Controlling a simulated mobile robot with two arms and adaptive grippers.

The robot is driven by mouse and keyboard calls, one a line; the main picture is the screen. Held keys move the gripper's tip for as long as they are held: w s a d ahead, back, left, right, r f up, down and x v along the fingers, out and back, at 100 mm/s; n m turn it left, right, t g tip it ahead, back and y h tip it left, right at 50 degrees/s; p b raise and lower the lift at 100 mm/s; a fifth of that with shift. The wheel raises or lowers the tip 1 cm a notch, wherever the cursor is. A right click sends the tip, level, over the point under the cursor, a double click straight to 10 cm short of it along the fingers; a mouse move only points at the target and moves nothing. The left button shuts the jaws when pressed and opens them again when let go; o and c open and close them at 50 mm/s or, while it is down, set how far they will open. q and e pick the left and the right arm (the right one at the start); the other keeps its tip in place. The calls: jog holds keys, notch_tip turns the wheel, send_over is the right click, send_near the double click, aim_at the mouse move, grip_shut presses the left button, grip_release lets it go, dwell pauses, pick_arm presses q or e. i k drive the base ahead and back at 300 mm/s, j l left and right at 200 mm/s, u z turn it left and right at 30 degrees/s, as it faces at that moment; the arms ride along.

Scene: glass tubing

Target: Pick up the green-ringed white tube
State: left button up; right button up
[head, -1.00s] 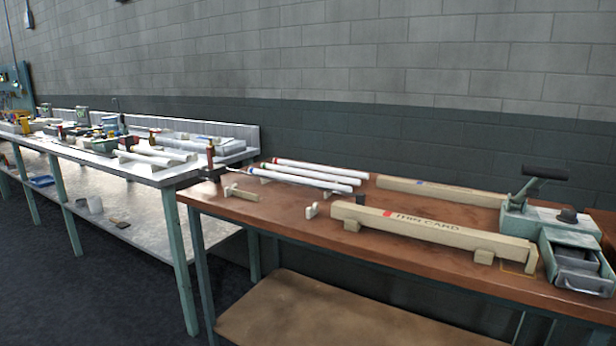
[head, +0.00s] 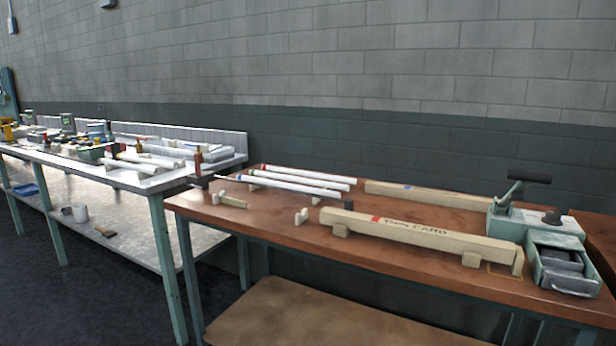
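Three white tubes lie side by side at the back left of the brown-topped bench (head: 430,275) in the head view. The back tube (head: 310,175) has a reddish mark at its left end. The middle tube (head: 305,183) and the front tube (head: 295,189) have small coloured marks near their left ends. The marks are too small for me to tell which tube has the green ring. The tubes rest on low supports. Neither of my grippers is in view, and nothing is touching the tubes.
A green device with an open drawer (head: 535,225) stands at right. A cluttered metal bench (head: 160,180) adjoins at left.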

aim_at(304, 181)
jog(key=i+j+z, duration=0.1)
jog(key=i+z, duration=0.15)
jog(key=i, duration=0.25)
jog(key=i+j+z, duration=0.25)
jog(key=i, duration=0.25)
jog(key=i+j+z, duration=0.25)
jog(key=i, duration=0.2)
jog(key=l, duration=0.1)
